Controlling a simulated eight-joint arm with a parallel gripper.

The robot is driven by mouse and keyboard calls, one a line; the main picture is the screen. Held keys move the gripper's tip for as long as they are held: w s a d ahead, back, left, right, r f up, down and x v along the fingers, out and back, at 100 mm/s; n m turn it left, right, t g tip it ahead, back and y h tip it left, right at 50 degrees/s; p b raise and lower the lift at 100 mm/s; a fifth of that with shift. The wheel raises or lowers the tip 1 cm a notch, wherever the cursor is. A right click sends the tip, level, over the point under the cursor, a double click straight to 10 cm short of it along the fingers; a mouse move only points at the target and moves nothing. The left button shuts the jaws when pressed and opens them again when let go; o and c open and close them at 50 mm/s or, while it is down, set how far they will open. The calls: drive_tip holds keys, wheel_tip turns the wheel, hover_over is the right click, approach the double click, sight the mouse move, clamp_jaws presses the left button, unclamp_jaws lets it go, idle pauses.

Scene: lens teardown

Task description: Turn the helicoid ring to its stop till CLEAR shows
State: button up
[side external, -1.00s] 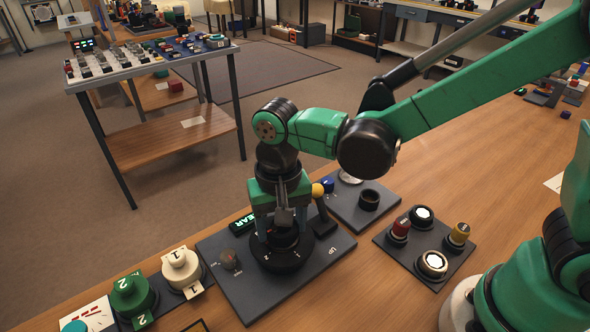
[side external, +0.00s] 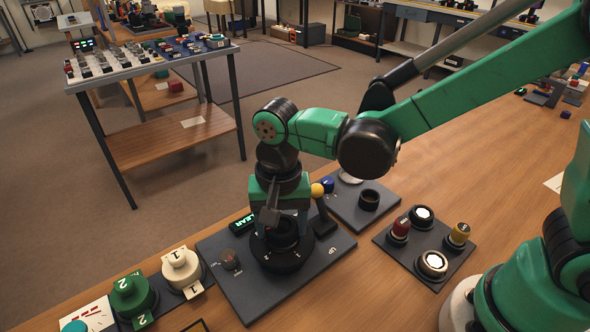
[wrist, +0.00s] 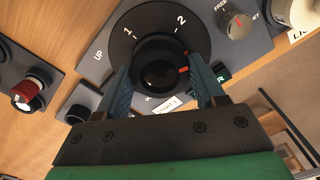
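The helicoid ring (wrist: 160,45) is a black round knob with a red mark at its right side, on a black dial disc (side external: 262,258) numbered 1 and 2. My gripper (side external: 280,228) points down over it. In the wrist view my gripper's two blue fingers (wrist: 161,84) sit on either side of the ring, seemingly touching it. The CLEAR display (side external: 243,222) shows green letters on the panel behind the dial. In the wrist view only its end shows, beside the right finger.
The grey panel (side external: 235,290) carries a small FREE knob (side external: 230,260) and a black lever with a yellow ball (side external: 318,190). Green and cream numbered knobs (side external: 180,268) stand to the left. A plate with red and yellow knobs (side external: 424,248) lies to the right.

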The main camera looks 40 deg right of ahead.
sight(282, 224)
drive_tip(key=o, duration=0.4)
drive_tip(key=shift+r, duration=2.85)
drive_tip(key=shift+d, duration=0.1)
drive_tip(key=shift+s+d+r+n+t, duration=0.45)
drive_tip(key=shift+d+n+t, duration=0.75)
drive_tip(key=shift+d, duration=1.1)
drive_tip(key=shift+s+d+r+n+t, duration=0.4)
drive_tip(key=shift+d+n+t, duration=0.75)
drive_tip(key=shift+d, duration=1.15)
drive_tip(key=shift+s+d+r+n+t, duration=0.3)
drive_tip(key=shift+s+d+n+t, duration=0.6)
drive_tip(key=shift+d, duration=1.4)
